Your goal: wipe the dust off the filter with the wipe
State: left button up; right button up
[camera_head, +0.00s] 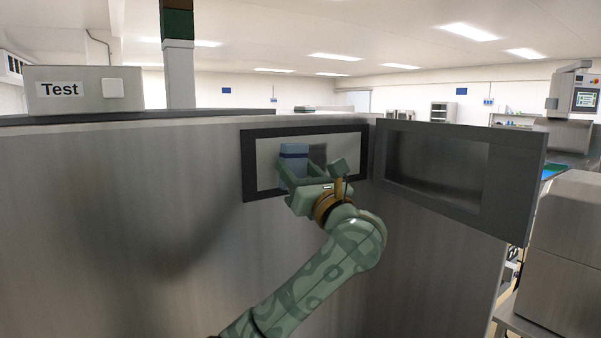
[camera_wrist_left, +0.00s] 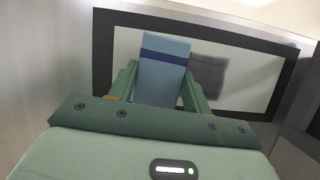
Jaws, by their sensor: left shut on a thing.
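The wipe, light blue with a dark blue band, (camera_head: 294,151) is held between the fingers of my left gripper (camera_head: 312,168). It also shows in the left wrist view (camera_wrist_left: 164,62), upright between the two green fingers (camera_wrist_left: 158,88). The filter is a pale panel (camera_head: 267,160) in a dark frame on the steel cabinet; it also shows in the left wrist view (camera_wrist_left: 255,80). A grey dust patch (camera_wrist_left: 207,75) lies on the filter just right of the wipe. The wipe is in front of the filter; I cannot tell whether it touches. My right gripper is not in view.
An open door with a dark frame (camera_head: 520,185) stands out from the cabinet (camera_head: 120,220) to the right of the filter. A box marked Test (camera_head: 60,103) is on top at the left. A steel machine (camera_head: 570,240) stands at the right.

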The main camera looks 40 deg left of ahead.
aim_at(316, 155)
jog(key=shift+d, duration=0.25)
pick_arm(q)
jog(key=shift+a, duration=0.15)
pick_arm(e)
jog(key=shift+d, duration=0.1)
pick_arm(q)
jog(key=shift+w+a, duration=0.2)
jog(key=shift+a, duration=0.35)
jog(key=shift+w+a, duration=0.15)
jog(key=shift+a, duration=0.35)
jog(key=shift+w, duration=0.1)
